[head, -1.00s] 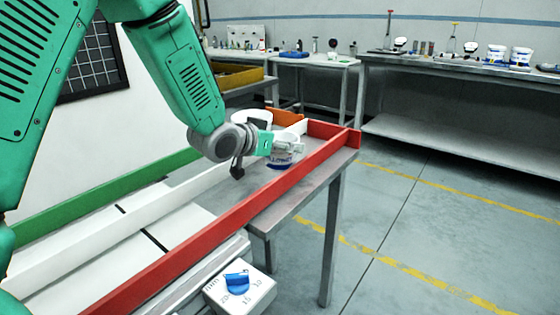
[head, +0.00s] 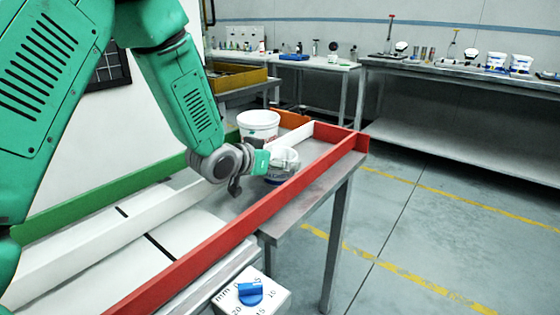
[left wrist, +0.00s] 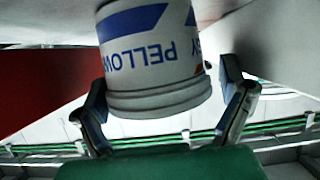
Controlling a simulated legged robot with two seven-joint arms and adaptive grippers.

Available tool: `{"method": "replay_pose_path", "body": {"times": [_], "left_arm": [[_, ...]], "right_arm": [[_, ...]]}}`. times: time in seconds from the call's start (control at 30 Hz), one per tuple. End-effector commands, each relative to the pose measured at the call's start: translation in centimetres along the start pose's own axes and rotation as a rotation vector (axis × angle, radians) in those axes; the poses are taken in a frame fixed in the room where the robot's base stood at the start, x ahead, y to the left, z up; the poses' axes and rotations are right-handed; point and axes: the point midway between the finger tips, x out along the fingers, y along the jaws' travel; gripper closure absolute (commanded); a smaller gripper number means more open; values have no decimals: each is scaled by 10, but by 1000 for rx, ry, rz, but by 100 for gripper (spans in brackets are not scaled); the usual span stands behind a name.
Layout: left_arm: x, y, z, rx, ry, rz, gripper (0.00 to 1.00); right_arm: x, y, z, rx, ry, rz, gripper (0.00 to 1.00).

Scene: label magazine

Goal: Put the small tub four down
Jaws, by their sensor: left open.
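The small white tub with blue lettering (head: 283,174) is in the lane between the white divider and the red rail, partly hidden by my gripper and the rail. In the left wrist view the tub (left wrist: 150,50) fills the space between the fingers, its lettering upside down. My left gripper (head: 282,158) is open around the tub. In the left wrist view its fingers (left wrist: 166,105) stand on both sides, with a gap at the right finger; I cannot tell whether the left one touches. My right gripper is not in view.
A larger white tub (head: 258,125) stands behind, beyond the white divider (head: 150,212). The red rail (head: 250,215) runs close in front of the gripper. A green rail (head: 110,190) lies at the far side. A box with a blue dial (head: 272,299) is at the near edge.

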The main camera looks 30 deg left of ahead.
Motion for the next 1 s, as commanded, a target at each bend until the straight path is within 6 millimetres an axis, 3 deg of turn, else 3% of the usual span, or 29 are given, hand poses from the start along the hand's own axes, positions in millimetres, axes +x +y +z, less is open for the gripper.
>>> {"method": "replay_pose_path", "body": {"times": [0.67, 0.83, 1.0], "left_arm": [[-2, 0, -3, 3, 3, -4, 7], [-21, 0, -5, 2, 4, -5, 7], [-58, 2, -6, 2, 3, -6, 7]], "right_arm": [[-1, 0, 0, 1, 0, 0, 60], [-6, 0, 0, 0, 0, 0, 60], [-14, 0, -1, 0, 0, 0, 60]]}}
